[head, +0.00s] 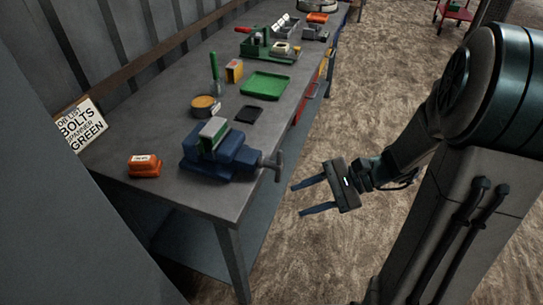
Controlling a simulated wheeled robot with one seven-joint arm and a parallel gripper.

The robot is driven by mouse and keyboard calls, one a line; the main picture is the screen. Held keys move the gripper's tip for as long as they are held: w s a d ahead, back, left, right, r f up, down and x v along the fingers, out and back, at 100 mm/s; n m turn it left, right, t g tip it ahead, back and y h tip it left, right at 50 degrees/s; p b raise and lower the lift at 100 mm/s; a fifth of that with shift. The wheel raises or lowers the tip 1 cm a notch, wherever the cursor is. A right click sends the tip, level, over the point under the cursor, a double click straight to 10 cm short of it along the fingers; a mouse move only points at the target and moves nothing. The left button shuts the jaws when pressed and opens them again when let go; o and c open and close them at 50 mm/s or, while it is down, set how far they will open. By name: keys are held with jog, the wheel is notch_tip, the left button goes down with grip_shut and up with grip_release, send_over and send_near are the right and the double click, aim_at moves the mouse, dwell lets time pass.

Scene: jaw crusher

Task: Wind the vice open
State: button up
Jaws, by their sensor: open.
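The blue vice (226,158) sits at the near front corner of the grey workbench. A green and pale block (213,130) shows at the top of its jaws; I cannot tell how tightly it is gripped. The vice's screw and handle (274,165) stick out to the right, past the bench's front edge. My gripper (303,198) is open and empty. It hangs over the floor, to the right of the handle and apart from it, with its fingers pointing left toward the bench.
The workbench (190,80) holds an orange block (145,166), a round tin (204,105), a black pad (248,114), a green tray (266,85) and a green machine (268,45). A printed sign (82,127) leans at the left. The floor (340,100) beside the bench is clear.

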aim_at(282, 168)
jog(key=w+d+f+m+t+y+b, duration=0.2)
jog(key=w+d+f+m+t+y, duration=0.25)
jog(key=w+m+t, duration=0.4)
jog(key=shift+n+g, duration=0.35)
jog(key=shift+g, duration=0.1)
jog(key=x, duration=0.6)
jog(key=p+x, duration=0.1)
jog(key=x, duration=0.6)
jog(key=shift+w+a, duration=0.15)
jog(key=shift+w, duration=0.15)
